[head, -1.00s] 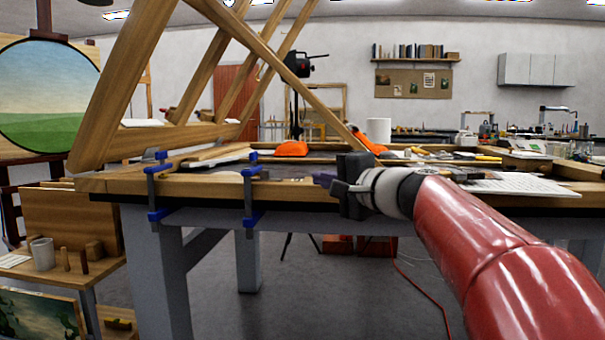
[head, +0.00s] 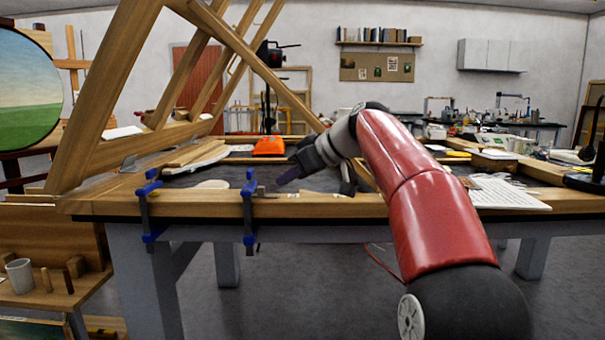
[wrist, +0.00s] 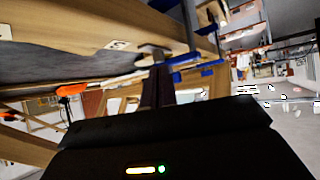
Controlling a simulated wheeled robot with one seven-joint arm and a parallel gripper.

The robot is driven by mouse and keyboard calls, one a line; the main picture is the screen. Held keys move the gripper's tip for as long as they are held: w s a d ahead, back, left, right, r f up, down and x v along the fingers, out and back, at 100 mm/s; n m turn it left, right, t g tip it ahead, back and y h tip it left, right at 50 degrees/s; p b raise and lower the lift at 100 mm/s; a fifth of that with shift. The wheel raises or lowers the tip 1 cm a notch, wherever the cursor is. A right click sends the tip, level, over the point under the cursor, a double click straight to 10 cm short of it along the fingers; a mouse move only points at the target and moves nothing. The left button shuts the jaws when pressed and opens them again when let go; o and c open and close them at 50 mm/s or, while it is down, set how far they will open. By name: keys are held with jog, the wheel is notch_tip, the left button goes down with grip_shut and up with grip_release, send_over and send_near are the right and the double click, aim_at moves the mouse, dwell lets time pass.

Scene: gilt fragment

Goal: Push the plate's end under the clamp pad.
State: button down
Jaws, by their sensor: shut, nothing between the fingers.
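Two blue-and-grey clamps, a left one (head: 148,200) and a right one (head: 249,205), grip the bench's front rail. The right clamp's blue parts (wrist: 192,74) also show in the wrist view. A small grey metal piece (head: 264,193), perhaps the plate, lies on the rail just right of the right clamp. In the wrist view a grey piece (wrist: 150,52) lies beyond my fingertips, close to the blue parts. I cannot tell whether its end is under the pad. My gripper (head: 284,179) is shut and empty, above the rail right of the right clamp. Its dark fingers (wrist: 158,84) point toward the clamp.
A wooden frame (head: 110,100) leans over the left of the bench. An orange object (head: 269,146) sits behind my gripper. The bench's front rail (head: 345,207) has some bare stretches.

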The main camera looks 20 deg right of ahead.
aim_at(260, 187)
jog(key=w+a, duration=0.1)
jog(key=w, duration=0.1)
jog(key=w+a+p, duration=0.1)
jog(key=w+a, duration=0.1)
jog(key=shift+a+r, duration=0.1)
jog(key=shift+a, duration=0.15)
jog(key=shift+w+a+f+b, duration=0.15)
jog(key=shift+f+b, duration=0.15)
jog(key=shift+f, duration=0.65)
jog(key=shift+f, duration=0.1)
